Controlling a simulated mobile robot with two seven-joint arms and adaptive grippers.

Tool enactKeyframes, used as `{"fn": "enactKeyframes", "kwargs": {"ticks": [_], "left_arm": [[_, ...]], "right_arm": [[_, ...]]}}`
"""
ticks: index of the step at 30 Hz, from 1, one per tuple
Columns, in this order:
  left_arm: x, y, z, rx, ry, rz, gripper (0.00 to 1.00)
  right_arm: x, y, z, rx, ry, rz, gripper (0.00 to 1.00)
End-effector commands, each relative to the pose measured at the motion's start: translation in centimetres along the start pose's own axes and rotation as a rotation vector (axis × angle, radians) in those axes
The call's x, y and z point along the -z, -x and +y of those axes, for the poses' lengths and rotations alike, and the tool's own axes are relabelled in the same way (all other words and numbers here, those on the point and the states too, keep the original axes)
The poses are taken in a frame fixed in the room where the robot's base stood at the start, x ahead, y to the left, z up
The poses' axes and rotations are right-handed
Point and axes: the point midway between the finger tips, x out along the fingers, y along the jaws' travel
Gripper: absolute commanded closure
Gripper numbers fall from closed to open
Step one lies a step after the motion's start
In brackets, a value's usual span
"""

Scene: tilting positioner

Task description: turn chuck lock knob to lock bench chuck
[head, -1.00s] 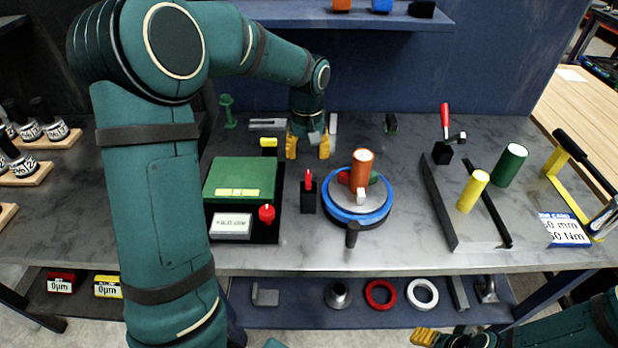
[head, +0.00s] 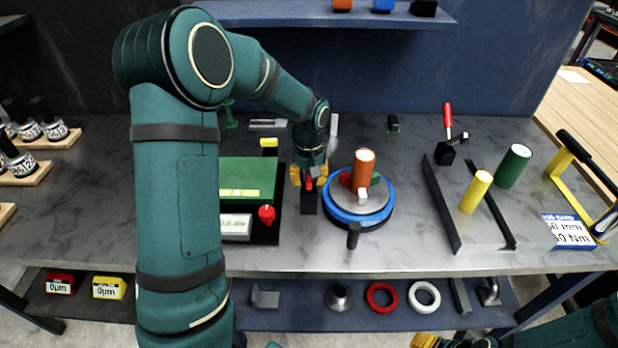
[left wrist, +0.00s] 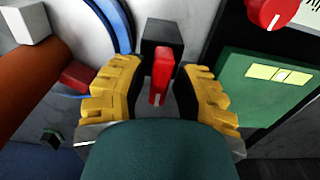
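The red chuck lock knob (head: 309,183) stands on a black block (head: 309,203), left of the bench chuck. The bench chuck is a round plate with a blue ring (head: 346,219), holding an orange cylinder (head: 363,172). My left gripper (head: 309,176) is at the knob, its yellow fingers apart. In the left wrist view the red knob (left wrist: 161,75) lies between the open fingers (left wrist: 161,85), with gaps visible on both sides. My right gripper (head: 424,340) shows only partly at the bottom edge, below the bench; its opening is unclear.
A green box (head: 245,175) on a black base with another red knob (head: 266,215) stands left of the black block. A dark handle (head: 353,235) sticks out at the chuck's front. A yellow cylinder (head: 475,192) and a green cylinder (head: 513,166) stand farther right.

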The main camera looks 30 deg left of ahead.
Motion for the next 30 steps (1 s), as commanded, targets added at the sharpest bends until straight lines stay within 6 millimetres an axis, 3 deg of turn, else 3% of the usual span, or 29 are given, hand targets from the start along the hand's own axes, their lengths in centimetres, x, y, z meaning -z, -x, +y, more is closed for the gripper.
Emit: {"fn": "enactKeyframes", "kwargs": {"ticks": [1,2,17,30], "left_arm": [[0.0,0.01,0.0,0.0,0.0,0.0,0.93],[0.0,0.01,0.0,0.0,0.0,0.0,1.0],[-0.04,-0.03,-0.01,0.001,-0.039,-0.002,1.0],[-0.11,-0.02,-0.03,0.001,-0.356,-0.005,1.0]], "right_arm": [[0.01,0.0,0.0,0.0,0.0,0.0,0.43],[0.01,0.0,0.0,0.0,0.0,0.0,0.43],[0.06,0.09,-0.03,0.0,0.0,0.001,0.43],[0.39,0.78,-0.29,-0.001,-0.002,0.008,0.43]]}}
